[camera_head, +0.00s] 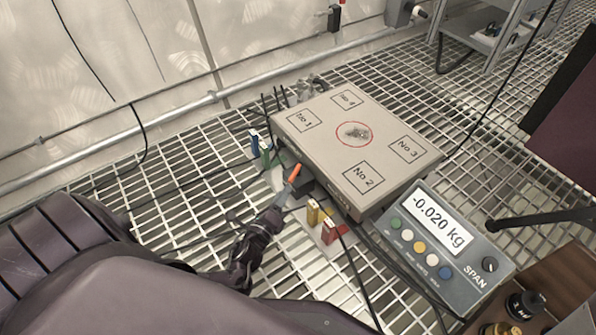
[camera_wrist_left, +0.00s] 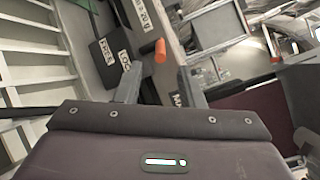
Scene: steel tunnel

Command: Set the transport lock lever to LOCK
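The lever with an orange grip (camera_head: 294,173) stands tilted at the near left side of the scale platform (camera_head: 322,146). The orange grip also shows in the left wrist view (camera_wrist_left: 160,50). In that view, FREE (camera_wrist_left: 107,52) and LOCK (camera_wrist_left: 124,59) labels sit on dark plates left of the grip. I cannot tell which setting the lever is in. My left gripper (camera_head: 277,207) is just on the near side of the lever. In the left wrist view its two fingers (camera_wrist_left: 160,76) are apart, with the orange grip showing beyond the gap. My right gripper is not in view.
A display box (camera_head: 433,237) reading -0.020 kg stands right of the platform. Yellow (camera_head: 313,212) and red (camera_head: 328,231) blocks are near the lever; blue and green ones are behind it. Cables cross the grating floor. A brown surface with jars (camera_head: 525,304) is at lower right.

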